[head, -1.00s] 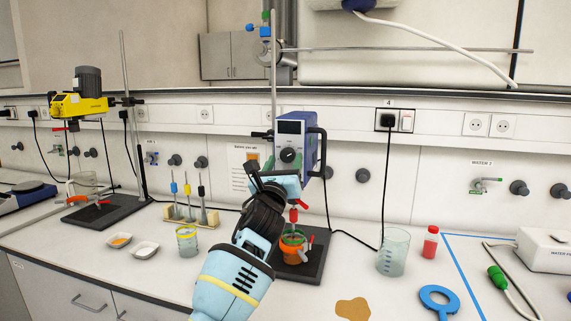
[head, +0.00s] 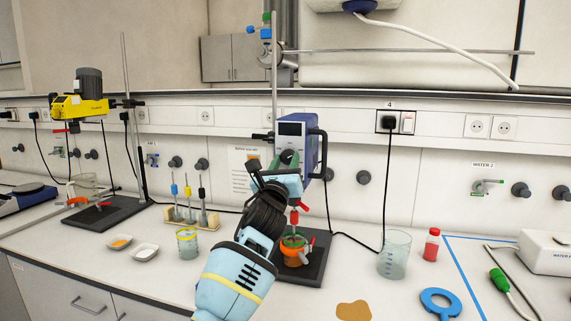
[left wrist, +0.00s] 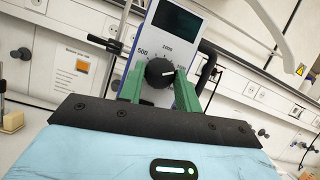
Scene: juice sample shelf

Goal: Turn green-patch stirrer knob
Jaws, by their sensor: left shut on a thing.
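The blue stirrer (head: 309,139) with a dark display hangs on a stand above an orange vessel (head: 294,246). In the left wrist view, its round black knob (left wrist: 159,73) sits below the display (left wrist: 178,22), with scale numbers around it. A white mark on the knob points to the right. My left gripper (head: 289,158) is at the stirrer's front. Its two green fingers are shut on the knob, one on each side. They hide most of the knob in the head view. I cannot make out a green patch on the stirrer.
A yellow stirrer (head: 80,105) stands at the left. A rack of stirring rods (head: 190,216) and a small beaker (head: 187,242) are left of my arm. A larger beaker (head: 394,255) and a red bottle (head: 432,244) stand to the right. A black cable (head: 359,245) runs nearby.

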